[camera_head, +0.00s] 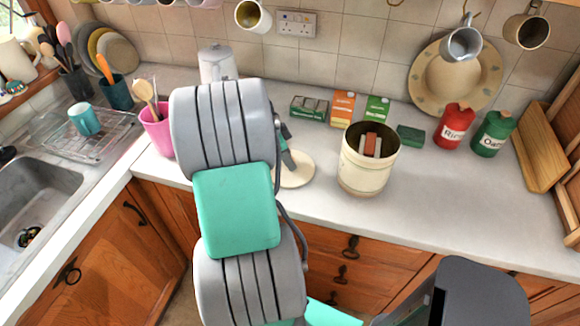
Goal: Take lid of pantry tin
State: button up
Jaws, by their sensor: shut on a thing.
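The pantry tin (362,181) is a cream cylinder standing upright on the counter, right of my arm. Its top is open, and small red-brown and pale packets show inside. The round cream lid (299,174) is left of the tin, apart from it, and partly hidden behind my arm. My gripper (289,161) shows only in part beside my grey and teal arm links, over the lid. It is shut on the lid, though the fingertips are mostly hidden. I cannot tell whether the lid touches the counter.
Boxes (343,107) and a dark green block (410,135) stand behind the tin. A red canister (455,125) and a green canister (492,132) are to the right. A pink utensil pot (158,133) is left of my arm. The front counter right of the tin is clear.

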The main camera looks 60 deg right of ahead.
grip_shut()
